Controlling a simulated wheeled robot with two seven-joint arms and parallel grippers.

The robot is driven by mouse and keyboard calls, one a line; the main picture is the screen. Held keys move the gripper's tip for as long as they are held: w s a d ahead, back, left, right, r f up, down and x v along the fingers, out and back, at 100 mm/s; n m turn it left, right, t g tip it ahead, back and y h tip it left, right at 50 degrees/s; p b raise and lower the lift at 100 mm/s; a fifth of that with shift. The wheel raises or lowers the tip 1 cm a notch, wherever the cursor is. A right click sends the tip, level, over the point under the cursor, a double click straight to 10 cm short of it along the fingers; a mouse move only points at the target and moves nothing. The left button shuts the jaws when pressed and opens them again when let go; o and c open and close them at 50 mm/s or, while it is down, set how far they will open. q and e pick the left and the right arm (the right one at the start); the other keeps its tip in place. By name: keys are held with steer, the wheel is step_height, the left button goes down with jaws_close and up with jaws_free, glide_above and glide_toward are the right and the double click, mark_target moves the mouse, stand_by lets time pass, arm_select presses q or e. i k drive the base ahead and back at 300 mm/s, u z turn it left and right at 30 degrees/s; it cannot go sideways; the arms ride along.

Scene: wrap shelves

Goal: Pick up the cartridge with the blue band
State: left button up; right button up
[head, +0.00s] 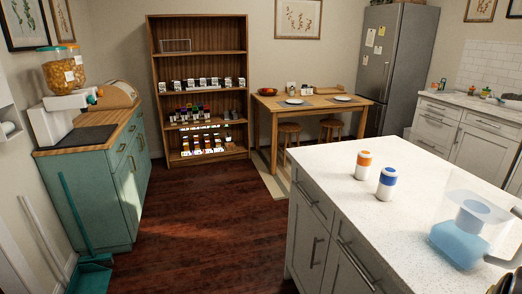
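The cartridge with the blue band (387,183) is a small white cylinder with a blue band around its top part. It stands upright on the white speckled counter (440,172) at the right in the head view. A similar white cartridge with an orange band (363,165) stands upright just behind it and to the left, apart from it. Neither of my grippers can be made out in this view. A small dark shape shows at the bottom right edge, too cut off to identify.
A clear pitcher with a blue lower part (462,240) stands on the counter to the right of the cartridges. The counter around the cartridges is bare. Wooden shelves (198,60) with several small items and a dining table (300,106) are farther back. Open wood floor (205,215) lies left of the counter.

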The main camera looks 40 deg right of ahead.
mark_target(389, 175)
steer(key=i, duration=1.4)
steer(key=z, duration=3)
steer(key=i, duration=0.25)
steer(key=z, duration=0.1)
